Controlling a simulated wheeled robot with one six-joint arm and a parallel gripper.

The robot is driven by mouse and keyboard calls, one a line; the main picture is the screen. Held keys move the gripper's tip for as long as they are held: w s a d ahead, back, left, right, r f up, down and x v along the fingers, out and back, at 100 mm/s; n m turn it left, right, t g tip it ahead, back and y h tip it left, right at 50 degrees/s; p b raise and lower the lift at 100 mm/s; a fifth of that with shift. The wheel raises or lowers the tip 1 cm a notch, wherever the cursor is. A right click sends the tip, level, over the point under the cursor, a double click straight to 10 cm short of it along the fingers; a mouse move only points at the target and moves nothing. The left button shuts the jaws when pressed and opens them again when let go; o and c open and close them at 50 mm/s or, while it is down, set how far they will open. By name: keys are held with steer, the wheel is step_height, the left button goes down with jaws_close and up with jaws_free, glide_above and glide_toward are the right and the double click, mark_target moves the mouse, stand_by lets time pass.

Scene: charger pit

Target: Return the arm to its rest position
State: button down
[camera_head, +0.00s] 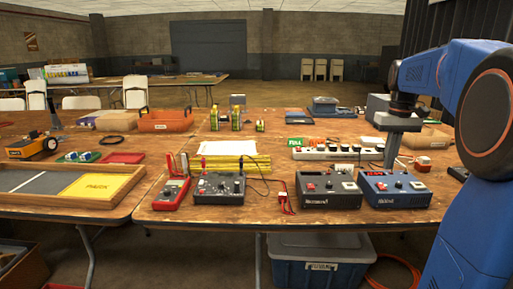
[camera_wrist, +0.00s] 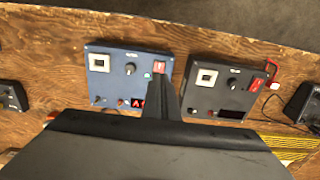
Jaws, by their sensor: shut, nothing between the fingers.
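My blue arm stands at the right of the head view, bent over the table. My gripper (camera_head: 391,160) points down above the back of the blue charger box (camera_head: 394,188). In the wrist view my gripper (camera_wrist: 163,82) shows as a narrow dark finger shape, closed and empty. It overlaps the right edge of the blue box (camera_wrist: 110,65), beside the black box (camera_wrist: 225,85). Whether it touches the blue box cannot be told. The black box (camera_head: 328,190) stands left of the blue one in the head view. Both have knobs, a red switch and a small display.
A black meter box (camera_head: 218,188) and a red handheld meter (camera_head: 171,193) stand further left with cables. A white power strip (camera_head: 340,153) lies behind the boxes. A wooden tray (camera_head: 130,190) is at the left. A blue bin (camera_head: 318,272) stands under the table.

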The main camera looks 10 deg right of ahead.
steer(key=s+a+f+n+t, duration=0.1)
steer(key=s+a+f, duration=0.1)
steer(key=s+a, duration=0.45)
steer(key=s+a+f+t, duration=0.15)
steer(key=s+a, duration=0.25)
steer(key=a, duration=0.5)
steer(key=s+a+f+n+t, duration=0.1)
steer(key=s+a+f+t, duration=0.1)
steer(key=s+a+f, duration=0.7)
steer(key=s+f, duration=0.2)
steer(key=s, duration=0.2)
steer(key=shift+s+f, duration=0.2)
steer(key=shift+f, duration=0.2)
